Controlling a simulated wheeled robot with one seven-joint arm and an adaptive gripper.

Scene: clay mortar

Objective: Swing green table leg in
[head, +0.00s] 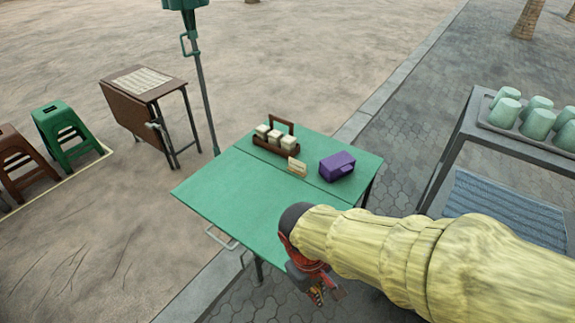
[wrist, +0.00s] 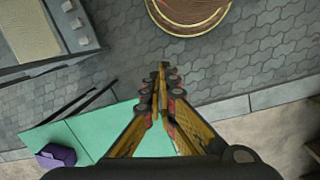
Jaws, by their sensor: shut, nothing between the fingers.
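The green folding table (head: 235,195) stands in the middle of the head view, its top flat with a seam across it. A dark leg (head: 258,272) shows below its near edge, and a pale metal loop (head: 220,238) sticks out at its lower left edge. My gripper (head: 318,294) is low beside the table's near right side, pointing down, partly covered by my yellow-sleeved arm. In the wrist view the fingers (wrist: 160,75) meet at the tips, empty, over grey paving, with the green top (wrist: 112,122) beneath and left. Most of the table's underside is hidden.
On the table stand a caddy with white jars (head: 276,145), a small card (head: 297,167) and a purple box (head: 337,166). A green pole (head: 203,100) rises behind. A brown folding table (head: 140,110) and stools (head: 66,135) stand left; a cup rack (head: 470,135) right.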

